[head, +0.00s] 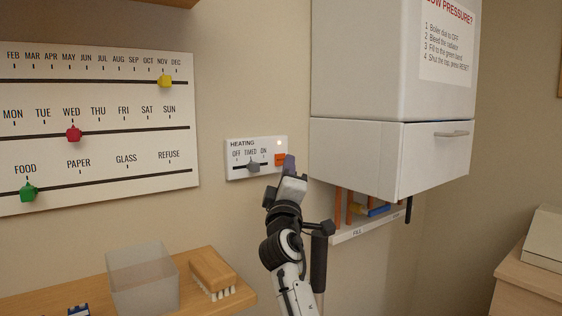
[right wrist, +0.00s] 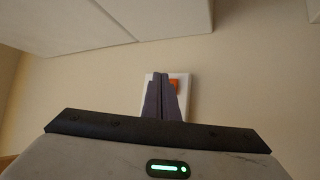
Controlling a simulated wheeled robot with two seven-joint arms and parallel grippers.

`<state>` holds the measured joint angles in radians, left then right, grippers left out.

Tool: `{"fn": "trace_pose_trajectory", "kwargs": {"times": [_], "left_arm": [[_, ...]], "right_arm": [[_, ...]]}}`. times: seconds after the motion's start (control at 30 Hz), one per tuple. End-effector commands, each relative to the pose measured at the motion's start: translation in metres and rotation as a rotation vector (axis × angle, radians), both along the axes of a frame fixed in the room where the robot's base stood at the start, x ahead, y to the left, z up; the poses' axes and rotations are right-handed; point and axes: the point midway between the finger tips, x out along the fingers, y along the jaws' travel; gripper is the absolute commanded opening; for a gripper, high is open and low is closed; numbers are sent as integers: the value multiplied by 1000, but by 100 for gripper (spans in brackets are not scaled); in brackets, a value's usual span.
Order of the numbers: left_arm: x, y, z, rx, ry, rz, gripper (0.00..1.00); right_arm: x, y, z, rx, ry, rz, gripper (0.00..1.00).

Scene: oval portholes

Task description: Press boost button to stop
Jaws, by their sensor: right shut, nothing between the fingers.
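The white heating panel (head: 239,169) is on the wall left of the boiler, marked OFF, TIMED and ON. Its grey slider (head: 253,167) stands near TIMED. The orange button (head: 280,160) is at the panel's right end, with a small pale light above it. My right gripper (head: 289,166) is shut and empty, its fingertips at or just in front of the button's right side. I cannot tell whether they touch. In the right wrist view the shut fingers (right wrist: 162,92) cover much of the panel, and part of the orange button (right wrist: 174,83) shows beside them. My left gripper is not in view.
The white boiler (head: 375,150) juts out at the right, with pipes and a FILL strip (head: 360,231) below. A slider board (head: 100,110) hangs at the left. A wooden shelf (head: 236,296) holds a clear bin (head: 143,280) and a brush (head: 212,272).

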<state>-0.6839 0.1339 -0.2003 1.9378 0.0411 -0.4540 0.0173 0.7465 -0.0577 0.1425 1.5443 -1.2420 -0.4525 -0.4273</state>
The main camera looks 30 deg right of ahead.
Motion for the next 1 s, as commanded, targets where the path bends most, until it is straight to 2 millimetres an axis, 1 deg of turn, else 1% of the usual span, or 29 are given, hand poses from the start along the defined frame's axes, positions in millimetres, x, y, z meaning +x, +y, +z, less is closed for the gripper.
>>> {"fn": "trace_pose_trajectory", "kwargs": {"times": [0.43, 1.0], "left_arm": [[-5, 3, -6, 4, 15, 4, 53], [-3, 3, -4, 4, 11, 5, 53]], "right_arm": [[0, 0, 0, 0, 0, 0, 0], [0, 0, 0, 0, 0, 0, 0]]}}
